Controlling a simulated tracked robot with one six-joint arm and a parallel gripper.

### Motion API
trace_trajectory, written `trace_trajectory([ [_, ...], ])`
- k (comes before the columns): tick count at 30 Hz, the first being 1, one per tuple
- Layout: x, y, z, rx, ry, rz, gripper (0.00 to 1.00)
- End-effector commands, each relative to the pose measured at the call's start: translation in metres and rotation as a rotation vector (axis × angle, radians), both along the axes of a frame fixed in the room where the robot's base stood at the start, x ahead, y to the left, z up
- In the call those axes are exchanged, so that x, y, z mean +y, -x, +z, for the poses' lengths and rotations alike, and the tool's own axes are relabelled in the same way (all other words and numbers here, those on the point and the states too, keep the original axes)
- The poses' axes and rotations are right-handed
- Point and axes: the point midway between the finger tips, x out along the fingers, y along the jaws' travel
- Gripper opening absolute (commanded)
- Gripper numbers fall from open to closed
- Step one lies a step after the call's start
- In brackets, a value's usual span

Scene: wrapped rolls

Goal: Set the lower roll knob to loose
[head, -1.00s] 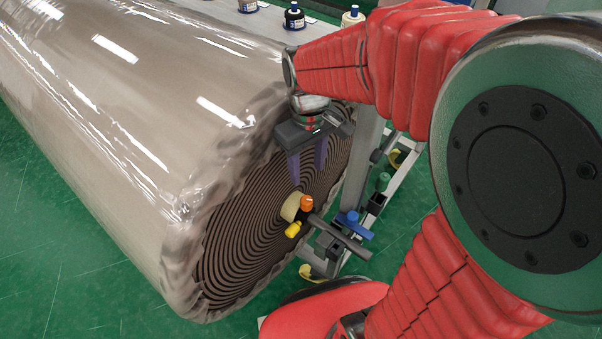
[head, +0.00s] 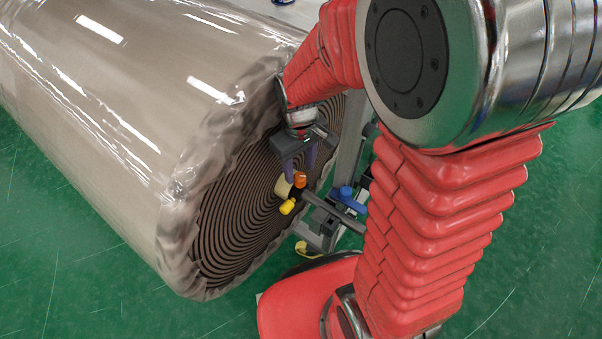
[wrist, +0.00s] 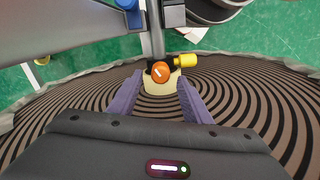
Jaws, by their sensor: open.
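The large wrapped roll (head: 120,110) lies with its spiral end face toward me in the head view. At its core, a shaft carries an orange knob (head: 300,180) and a yellow knob (head: 287,207). A blue knob (head: 350,200) sits farther right on the stand. In the wrist view the orange knob (wrist: 160,72) has a white line on its top, with the yellow knob (wrist: 186,60) to its right. My gripper (head: 299,168) is open and just above the orange knob. Its two purple fingers (wrist: 153,100) are apart, with nothing between their tips.
A grey metal stand (head: 350,140) holds the shaft, with a dark bar (head: 322,204) running outward from the core. The blue knob also shows at the top of the wrist view (wrist: 127,5). Green floor (head: 70,265) is clear at the front left.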

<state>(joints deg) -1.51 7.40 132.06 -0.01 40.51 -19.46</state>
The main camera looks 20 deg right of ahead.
Motion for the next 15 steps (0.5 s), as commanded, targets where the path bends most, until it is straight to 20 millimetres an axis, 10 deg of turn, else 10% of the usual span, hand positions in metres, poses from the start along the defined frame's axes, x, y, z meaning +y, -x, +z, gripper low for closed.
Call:
trace_trajectory([
  [15,0.0,0.0,-0.04,0.0,0.0,0.0,0.44],
])
